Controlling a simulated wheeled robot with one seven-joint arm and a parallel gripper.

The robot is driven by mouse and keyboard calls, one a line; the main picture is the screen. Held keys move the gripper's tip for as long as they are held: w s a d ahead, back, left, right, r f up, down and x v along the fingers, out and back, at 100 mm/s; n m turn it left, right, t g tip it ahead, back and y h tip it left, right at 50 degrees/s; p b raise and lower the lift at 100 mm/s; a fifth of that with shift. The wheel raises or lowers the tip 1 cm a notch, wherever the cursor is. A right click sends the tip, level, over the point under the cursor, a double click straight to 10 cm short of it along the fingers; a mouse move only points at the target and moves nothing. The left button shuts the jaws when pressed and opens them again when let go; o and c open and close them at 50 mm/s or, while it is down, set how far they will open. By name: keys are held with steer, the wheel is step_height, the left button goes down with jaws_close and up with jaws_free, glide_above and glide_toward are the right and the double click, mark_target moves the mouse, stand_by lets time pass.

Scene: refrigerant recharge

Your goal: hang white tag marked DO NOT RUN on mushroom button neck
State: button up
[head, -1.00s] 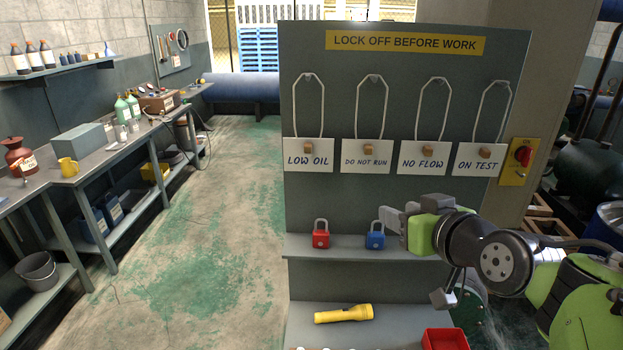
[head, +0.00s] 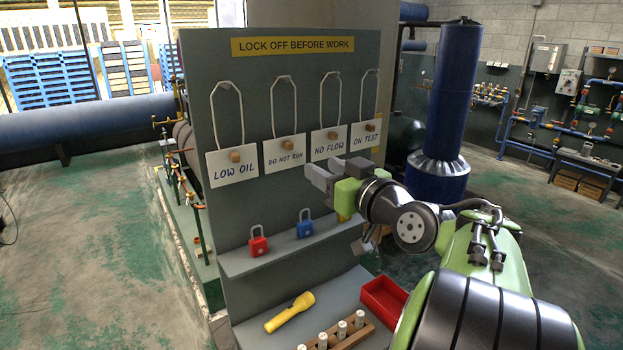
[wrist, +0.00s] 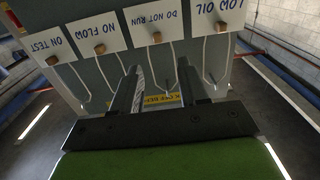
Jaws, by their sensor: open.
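The white DO NOT RUN tag (head: 285,160) hangs by its white cord loop from a peg on the grey board, second from the left, with a small wooden block on its face. In the wrist view the tag (wrist: 152,18) is at the top, beyond my fingers. My gripper (head: 320,175) is open and empty, in front of the board, right of and slightly below this tag. The wrist view shows its two dark fingers (wrist: 157,88) apart with nothing between them. I cannot make out the mushroom button in the head view now.
LOW OIL (head: 232,172), NO FLOW (head: 327,148) and ON TEST (head: 364,138) tags hang beside it. A red padlock (head: 258,246) and a blue padlock (head: 305,229) are on the shelf. A yellow flashlight (head: 290,312) and a red bin (head: 384,298) lie below. Floor left is clear.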

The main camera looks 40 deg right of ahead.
mark_target(291, 147)
steer(key=w+p, duration=0.2)
steer(key=w, duration=0.2)
steer(key=w+p, duration=0.2)
steer(key=w, duration=0.2)
steer(key=w+d+p, duration=0.1)
steer(key=w+p, duration=0.1)
steer(key=w, duration=0.2)
steer(key=shift+r+p, duration=0.1)
steer(key=shift+p, duration=0.25)
steer(key=shift+w+d, duration=0.1)
steer(key=shift+w, duration=0.35)
jaws_close()
step_height(291, 147, up, 3)
steer(key=shift+r+p, duration=0.1)
steer(key=shift+p, duration=0.5)
steer(key=shift+s, duration=0.1)
